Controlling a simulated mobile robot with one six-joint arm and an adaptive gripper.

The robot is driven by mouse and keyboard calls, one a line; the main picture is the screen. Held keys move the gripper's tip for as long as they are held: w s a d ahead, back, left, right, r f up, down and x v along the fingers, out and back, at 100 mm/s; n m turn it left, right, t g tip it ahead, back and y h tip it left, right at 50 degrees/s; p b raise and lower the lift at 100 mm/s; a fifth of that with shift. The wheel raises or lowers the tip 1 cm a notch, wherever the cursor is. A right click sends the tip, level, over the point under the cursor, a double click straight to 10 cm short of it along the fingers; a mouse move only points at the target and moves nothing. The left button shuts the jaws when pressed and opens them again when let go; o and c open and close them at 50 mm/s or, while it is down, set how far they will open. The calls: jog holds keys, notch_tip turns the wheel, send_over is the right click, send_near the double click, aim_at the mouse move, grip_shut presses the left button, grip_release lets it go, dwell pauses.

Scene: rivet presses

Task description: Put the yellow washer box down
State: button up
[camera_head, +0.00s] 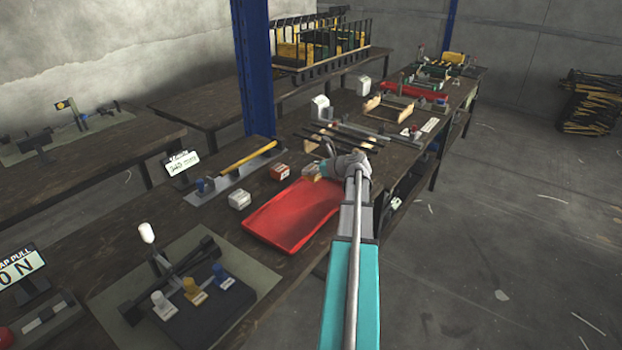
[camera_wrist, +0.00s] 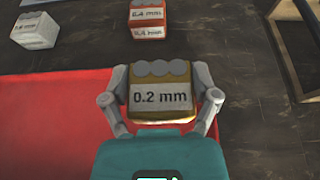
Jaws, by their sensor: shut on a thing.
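The yellow washer box (camera_wrist: 160,97) shows in the wrist view, with yellow edges and a white label reading 0.2 mm. My gripper (camera_wrist: 162,103) is shut on it, with a finger on each side. The box appears over the far part of the red tray (camera_wrist: 55,115); I cannot tell whether it touches the tray. In the head view my gripper (camera_head: 330,168) is at the far right end of the red tray (camera_head: 290,215), and the box is mostly hidden there.
A red washer box (camera_wrist: 147,20), seemingly a stack, and a white box (camera_wrist: 34,31) stand beyond the tray. In the head view the white box (camera_head: 239,200) is left of the red one (camera_head: 279,172). Dark rails (camera_head: 330,142) lie farther along the bench. A blue post (camera_head: 255,65) rises behind.

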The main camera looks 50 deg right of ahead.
aim_at(311, 176)
jog(key=shift+w+f+b, duration=0.1)
jog(key=shift+f+b, duration=1.35)
jog(key=shift+f, duration=0.2)
jog(key=shift+f, duration=0.1)
jog(key=o, duration=1)
jog(key=shift+o, duration=0.2)
jog(key=shift+s+r+p, duration=0.35)
jog(key=shift+s+r, duration=0.1)
jog(key=shift+s, duration=0.1)
jog(key=p+v, duration=0.4)
jog(key=v, duration=0.6)
jog(key=shift+s+d, duration=0.1)
jog(key=shift+s, duration=0.3)
